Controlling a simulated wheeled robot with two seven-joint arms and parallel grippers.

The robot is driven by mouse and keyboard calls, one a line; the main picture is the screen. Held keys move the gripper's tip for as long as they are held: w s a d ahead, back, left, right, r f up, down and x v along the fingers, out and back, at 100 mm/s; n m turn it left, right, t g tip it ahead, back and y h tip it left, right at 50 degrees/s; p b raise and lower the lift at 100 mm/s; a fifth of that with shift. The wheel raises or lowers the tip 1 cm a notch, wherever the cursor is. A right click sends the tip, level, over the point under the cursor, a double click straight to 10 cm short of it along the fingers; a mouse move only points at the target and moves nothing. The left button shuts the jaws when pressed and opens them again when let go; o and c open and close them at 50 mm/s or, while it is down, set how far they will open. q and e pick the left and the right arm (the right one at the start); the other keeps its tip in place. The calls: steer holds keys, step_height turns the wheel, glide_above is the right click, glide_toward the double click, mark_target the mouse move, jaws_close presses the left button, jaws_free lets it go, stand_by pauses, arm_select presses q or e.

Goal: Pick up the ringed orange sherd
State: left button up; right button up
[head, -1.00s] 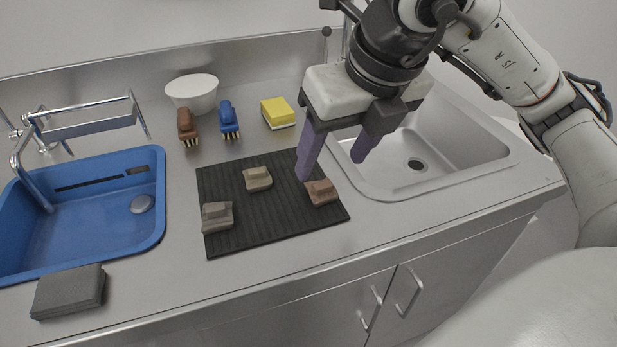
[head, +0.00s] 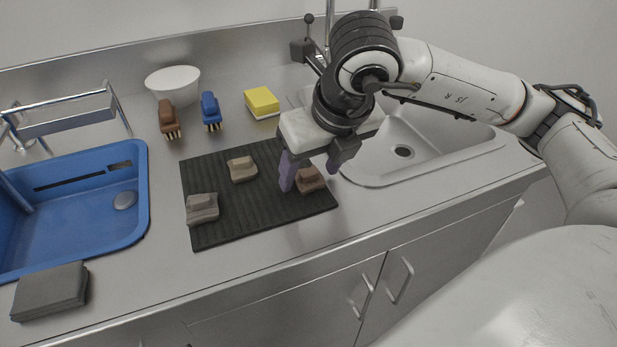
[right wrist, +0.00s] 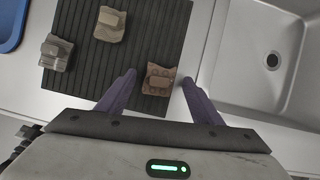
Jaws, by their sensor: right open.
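The orange-brown sherd (head: 310,179) lies at the right end of the dark ribbed mat (head: 240,228). In the right wrist view this sherd (right wrist: 159,80) shows a darker raised piece on top; I cannot clearly make out a ring. My right gripper (head: 310,178) is open and points down over it. In the head view one finger is left of the sherd and the other behind it to the right. My left gripper is not in view.
A tan sherd (head: 242,169) and a grey sherd (head: 202,208) lie on the mat. Behind are a brown brush (head: 168,118), a blue brush (head: 210,110), a yellow sponge (head: 262,102) and a white bowl (head: 173,82). A steel sink (head: 420,150) is right, a blue basin (head: 75,215) left.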

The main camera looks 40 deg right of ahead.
steer(key=c, duration=1.2)
